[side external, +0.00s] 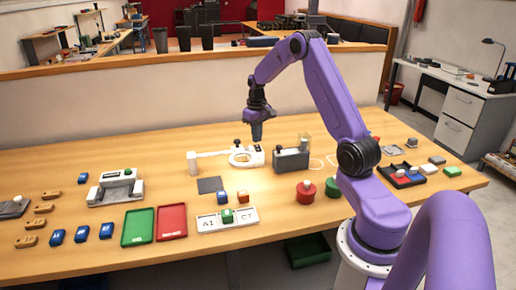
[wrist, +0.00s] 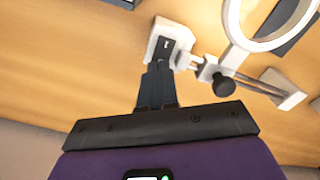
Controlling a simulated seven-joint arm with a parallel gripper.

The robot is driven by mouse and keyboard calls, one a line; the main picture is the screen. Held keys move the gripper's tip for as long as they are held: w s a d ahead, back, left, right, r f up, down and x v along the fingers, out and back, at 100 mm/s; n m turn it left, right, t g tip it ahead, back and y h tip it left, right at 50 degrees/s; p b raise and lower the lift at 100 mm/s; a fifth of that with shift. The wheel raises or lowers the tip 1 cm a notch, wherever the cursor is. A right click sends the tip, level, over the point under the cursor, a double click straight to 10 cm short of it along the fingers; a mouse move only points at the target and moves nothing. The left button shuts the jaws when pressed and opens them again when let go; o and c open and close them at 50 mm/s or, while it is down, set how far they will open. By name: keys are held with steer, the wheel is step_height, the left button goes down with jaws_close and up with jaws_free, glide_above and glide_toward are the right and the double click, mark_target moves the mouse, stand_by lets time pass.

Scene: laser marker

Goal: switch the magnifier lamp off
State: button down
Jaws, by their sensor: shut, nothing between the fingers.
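The magnifier lamp (side external: 212,154) lies on the wooden table, with a white ring head, a thin arm and a black knob. In the wrist view its white ring (wrist: 233,30) is at the upper right and the black knob (wrist: 223,86) is right of my fingers. My gripper (side external: 257,138) is shut and empty above that end. In the wrist view my fingertips (wrist: 158,70) overlap the near edge of the block; whether they touch is unclear. The ring looks white; whether it is lit is unclear.
A grey box device (side external: 291,160) stands close right of the lamp. A dark flat pad (side external: 209,184) lies in front of it. The table behind the lamp is clear.

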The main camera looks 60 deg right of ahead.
steer(key=shift+f, duration=1)
stand_by(0.8)
steer(key=shift+r, duration=3.55)
